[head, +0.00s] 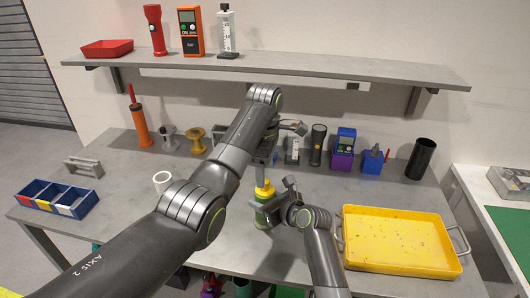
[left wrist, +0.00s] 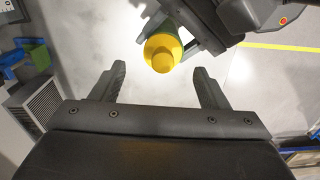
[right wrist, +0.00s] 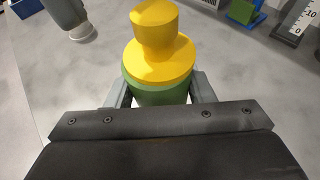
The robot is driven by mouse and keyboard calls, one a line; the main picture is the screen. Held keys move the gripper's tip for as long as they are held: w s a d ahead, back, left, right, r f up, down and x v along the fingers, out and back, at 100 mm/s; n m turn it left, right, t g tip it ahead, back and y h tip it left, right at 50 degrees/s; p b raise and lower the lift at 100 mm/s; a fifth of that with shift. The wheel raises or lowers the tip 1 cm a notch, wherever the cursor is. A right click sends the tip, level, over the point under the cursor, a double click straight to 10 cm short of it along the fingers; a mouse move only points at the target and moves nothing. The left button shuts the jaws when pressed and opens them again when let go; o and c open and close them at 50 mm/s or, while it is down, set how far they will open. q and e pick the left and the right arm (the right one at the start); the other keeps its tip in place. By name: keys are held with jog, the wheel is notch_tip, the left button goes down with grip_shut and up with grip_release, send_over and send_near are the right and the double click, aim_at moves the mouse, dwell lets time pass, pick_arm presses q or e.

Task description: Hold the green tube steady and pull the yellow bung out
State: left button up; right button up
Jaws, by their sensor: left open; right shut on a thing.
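The green tube (head: 264,216) stands at the middle of the grey table, with the yellow bung (head: 264,189) in its top. In the right wrist view the bung (right wrist: 155,45) has a narrow knob above a wide collar, seated on the green tube (right wrist: 158,97). My right gripper (head: 270,208) is shut around the green tube just below the bung. My left gripper (head: 264,160) is open and empty above the bung, pointing down. In the left wrist view the bung (left wrist: 162,52) lies beyond the fingertips of the left gripper (left wrist: 160,80), roughly midway between them. They appear apart.
A yellow tray (head: 400,268) lies to the right, and a blue divided bin (head: 60,212) at the left. A white ring-like cup (head: 162,180) stands near my left arm. Several tools and holders line the table's back, including a black cylinder (head: 420,158). A shelf (head: 270,64) runs above.

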aim_at(265, 190)
pick_arm(q)
jog(key=shift+f, duration=2.25)
jog(key=shift+r, duration=0.1)
jog(key=c, duration=1)
pick_arm(e)
jog(key=shift+a, duration=0.1)
pick_arm(q)
jog(key=shift+w, duration=0.1)
jog(key=shift+c, duration=0.2)
